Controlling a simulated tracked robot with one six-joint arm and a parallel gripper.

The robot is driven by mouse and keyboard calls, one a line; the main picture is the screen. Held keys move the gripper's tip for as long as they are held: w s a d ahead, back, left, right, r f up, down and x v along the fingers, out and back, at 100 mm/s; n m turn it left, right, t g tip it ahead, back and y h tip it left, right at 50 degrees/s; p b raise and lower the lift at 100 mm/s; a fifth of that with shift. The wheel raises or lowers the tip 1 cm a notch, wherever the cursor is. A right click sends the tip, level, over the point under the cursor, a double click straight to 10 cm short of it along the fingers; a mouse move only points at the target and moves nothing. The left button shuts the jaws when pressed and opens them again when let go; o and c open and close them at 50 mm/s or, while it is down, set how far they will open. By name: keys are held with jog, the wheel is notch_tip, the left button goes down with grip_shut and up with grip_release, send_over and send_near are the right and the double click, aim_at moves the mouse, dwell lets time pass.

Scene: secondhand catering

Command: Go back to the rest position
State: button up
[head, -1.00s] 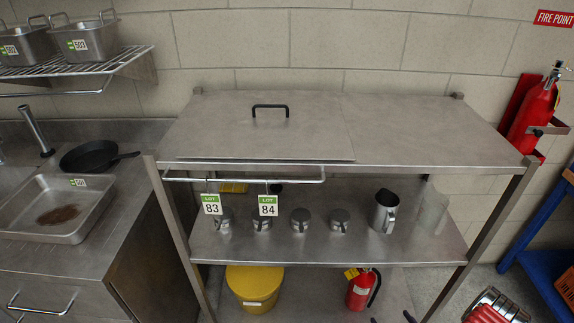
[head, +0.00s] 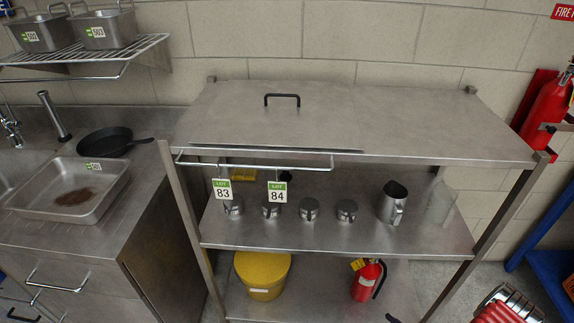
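My gripper is not in view, and I cannot see what it holds, if anything. The head view looks down on a steel shelf unit (head: 420,120) against a block wall. A flat steel lid or panel with a black handle (head: 282,98) lies on its top. On the middle shelf stand several small metal pots (head: 309,209), a metal jug (head: 392,203) and a clear container (head: 440,204). Two tags, LOT 83 (head: 222,190) and LOT 84 (head: 277,192), hang from the front rail.
A yellow bucket (head: 262,275) and a red extinguisher (head: 367,280) stand on the bottom shelf. At left, a counter holds a stained tray (head: 50,207) and a black pan (head: 103,141). A chrome-and-red object (head: 508,305) and a blue frame (head: 548,268) are at right.

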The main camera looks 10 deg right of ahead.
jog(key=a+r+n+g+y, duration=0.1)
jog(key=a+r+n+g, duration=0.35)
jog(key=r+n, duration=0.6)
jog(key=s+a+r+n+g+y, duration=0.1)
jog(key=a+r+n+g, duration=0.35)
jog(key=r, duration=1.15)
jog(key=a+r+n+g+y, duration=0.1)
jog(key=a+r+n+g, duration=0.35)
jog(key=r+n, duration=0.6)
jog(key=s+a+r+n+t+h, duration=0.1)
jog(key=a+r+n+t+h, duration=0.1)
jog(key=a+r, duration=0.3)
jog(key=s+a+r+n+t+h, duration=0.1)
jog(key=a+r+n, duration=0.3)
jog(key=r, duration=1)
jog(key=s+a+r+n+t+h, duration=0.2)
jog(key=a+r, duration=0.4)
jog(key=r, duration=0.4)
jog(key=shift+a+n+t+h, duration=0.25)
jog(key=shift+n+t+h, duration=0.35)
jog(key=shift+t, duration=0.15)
